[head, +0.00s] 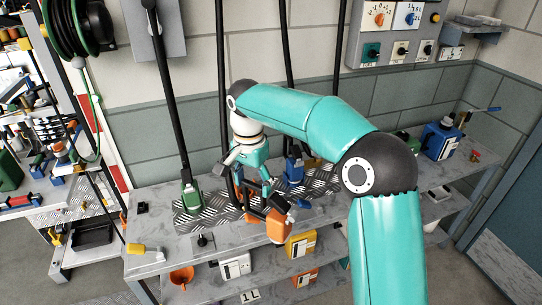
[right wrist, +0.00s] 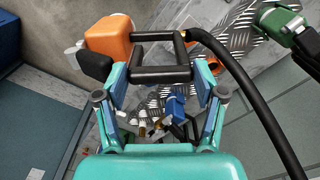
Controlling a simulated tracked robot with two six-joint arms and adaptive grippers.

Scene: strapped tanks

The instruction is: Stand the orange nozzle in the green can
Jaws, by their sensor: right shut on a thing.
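The orange nozzle (head: 279,226) has a blocky orange body and a square black guard. My right gripper (head: 256,193) is shut on it and holds it near the bench's front edge. In the right wrist view, the fingers of my right gripper (right wrist: 160,85) close around the black guard, with the orange nozzle's body (right wrist: 108,38) at upper left. A black hose runs from it to the right. The green can (head: 191,197) stands on the metal plate to the left, apart from the nozzle. It also shows at the wrist view's upper right (right wrist: 277,20). My left gripper is out of view.
A blue container (head: 293,171) stands close behind my right gripper. Black hoses (head: 222,90) hang between the can and gripper. Another blue container (head: 440,141) stands farther right.

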